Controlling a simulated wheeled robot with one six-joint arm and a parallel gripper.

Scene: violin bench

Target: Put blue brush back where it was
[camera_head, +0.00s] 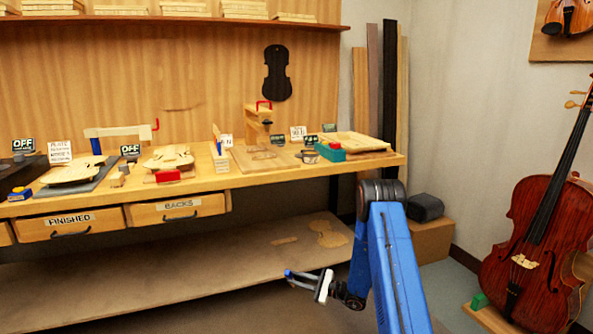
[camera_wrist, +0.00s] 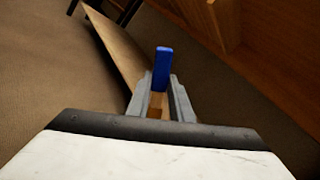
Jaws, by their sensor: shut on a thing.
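The blue brush (camera_wrist: 162,68) is between the fingers of my gripper (camera_wrist: 161,100) in the wrist view, its blue end pointing away from the wrist. A brown part of it shows lower between the fingers. In the head view, my gripper (camera_head: 304,278) is shut on the brush, low in front of the bench and below the drawers. The blue end (camera_head: 288,273) shows small at the fingertips. A small wooden holder (camera_head: 220,165) stands at the bench's front edge, with thin upright pieces in it, one reddish and one bluish; their details are too small to tell.
The workbench (camera_head: 240,180) carries violin plates, tools and small signs. A teal box (camera_head: 330,152) stands right of its middle. Drawers (camera_head: 175,209) and a lower shelf (camera_head: 180,275) lie beneath. A cello (camera_head: 535,240) stands at the right. A cardboard box (camera_head: 430,240) sits behind my arm.

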